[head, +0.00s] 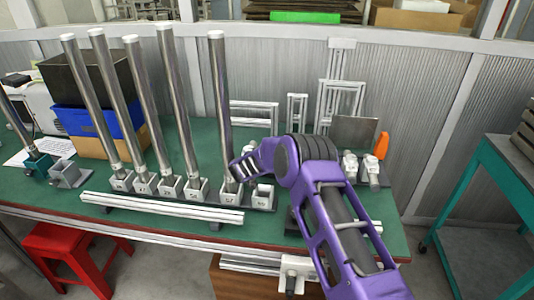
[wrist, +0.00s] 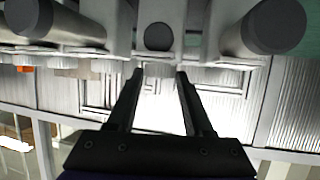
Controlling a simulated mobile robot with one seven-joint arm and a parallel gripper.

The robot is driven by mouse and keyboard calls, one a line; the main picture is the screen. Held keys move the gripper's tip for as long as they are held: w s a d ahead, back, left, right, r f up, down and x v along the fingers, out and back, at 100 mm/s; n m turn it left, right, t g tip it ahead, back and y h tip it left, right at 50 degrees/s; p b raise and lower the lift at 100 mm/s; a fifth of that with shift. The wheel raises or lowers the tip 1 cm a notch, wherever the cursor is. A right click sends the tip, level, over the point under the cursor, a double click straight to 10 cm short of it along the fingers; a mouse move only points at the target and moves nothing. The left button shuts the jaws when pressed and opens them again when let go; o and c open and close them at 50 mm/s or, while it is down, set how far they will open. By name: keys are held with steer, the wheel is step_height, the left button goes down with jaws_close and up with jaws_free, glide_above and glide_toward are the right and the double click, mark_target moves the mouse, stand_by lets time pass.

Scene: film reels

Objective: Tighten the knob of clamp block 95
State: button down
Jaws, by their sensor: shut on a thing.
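A row of pale clamp blocks (head: 194,194) stands on the green table, most with a tall metal tube upright in them. The block numbers are too small to read, so I cannot tell which is clamp block 95. My gripper (head: 238,174) is low beside the rightmost tall tube (head: 219,105), above the right end of the row. In the wrist view my gripper (wrist: 158,75) has its two dark fingers on either side of a pale knob-like part (wrist: 158,70) below a block with a round dark face (wrist: 158,37). The contact itself is unclear.
A block without a tube (head: 263,196) stands at the row's right end. A pale rail (head: 165,209) lies along the front. Tubes stand close on the left. An orange object (head: 381,146) and small fittings are at the right. Bare table (head: 40,195) lies at the left.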

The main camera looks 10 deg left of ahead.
stand_by(0.3)
steer(key=shift+c, duration=1.5)
jaws_free()
steer(key=shift+r, duration=0.1)
step_height(320, 180, up, 10)
steer(key=shift+p, duration=0.35)
